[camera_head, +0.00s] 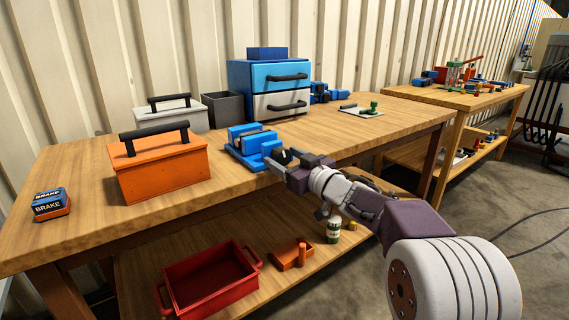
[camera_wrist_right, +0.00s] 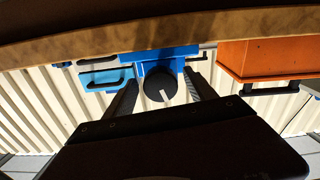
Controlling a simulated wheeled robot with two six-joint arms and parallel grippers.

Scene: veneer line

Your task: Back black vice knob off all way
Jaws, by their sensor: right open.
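The blue vice (camera_head: 248,146) sits near the front edge of the wooden bench in the head view. In the wrist view the vice (camera_wrist_right: 150,54) appears upside down, with its round black knob (camera_wrist_right: 159,87) facing me. A pale mark line shows on the knob's face. My right gripper (camera_head: 278,159) is open at the front of the vice. In the wrist view its two dark fingers stand on either side of the knob, with visible gaps. I cannot tell how far the fingertips reach along it. In the head view the gripper largely hides the knob. My left gripper is not in view.
An orange toolbox (camera_head: 160,168) stands left of the vice on the bench (camera_head: 90,205). Behind are a grey toolbox (camera_head: 190,113), a dark bin (camera_head: 224,109) and a blue drawer cabinet (camera_head: 258,78). A brake box (camera_head: 52,204) lies far left. A red crate (camera_head: 207,285) is on the lower shelf.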

